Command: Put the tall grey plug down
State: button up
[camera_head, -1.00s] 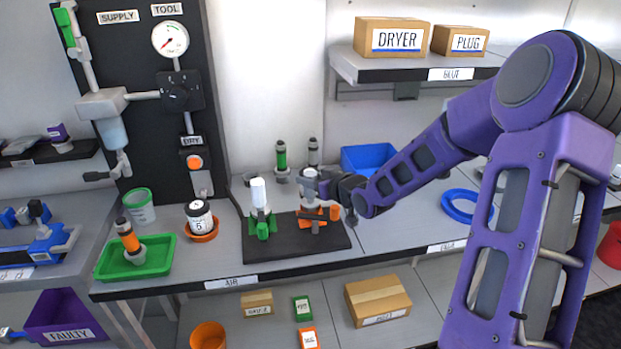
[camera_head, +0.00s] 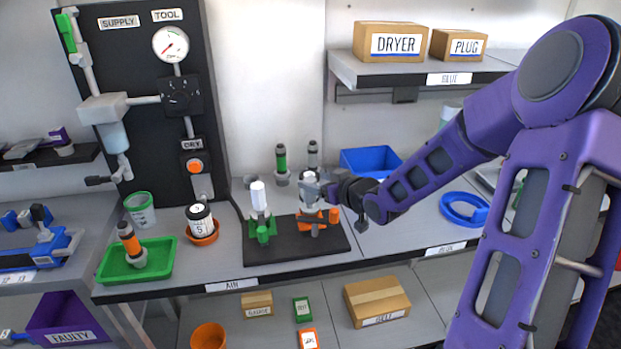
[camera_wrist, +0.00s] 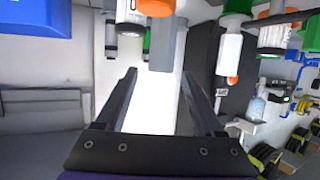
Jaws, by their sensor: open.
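The tall grey plug (camera_wrist: 167,42) is a plain grey block standing in the orange holder (camera_head: 318,222); the wrist view shows it upside down. In the head view the plug (camera_head: 308,178) is partly hidden by my gripper (camera_head: 321,189). My gripper is open and empty. In the wrist view its fingertips (camera_wrist: 157,74) are either side of the plug's free end, which looks just beyond them. I cannot tell whether either finger touches it.
The orange holder shares a black mat (camera_head: 280,257) with a white cylinder (camera_head: 258,196) in a green holder. Behind stand a green cylinder (camera_head: 281,160) and a grey one (camera_head: 313,156).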

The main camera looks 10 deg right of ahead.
jog(key=p+v, duration=0.1)
jog(key=v, duration=0.7)
jog(key=shift+s+p, duration=0.25)
jog(key=shift+p, duration=0.1)
jog(key=shift+d+r, duration=0.1)
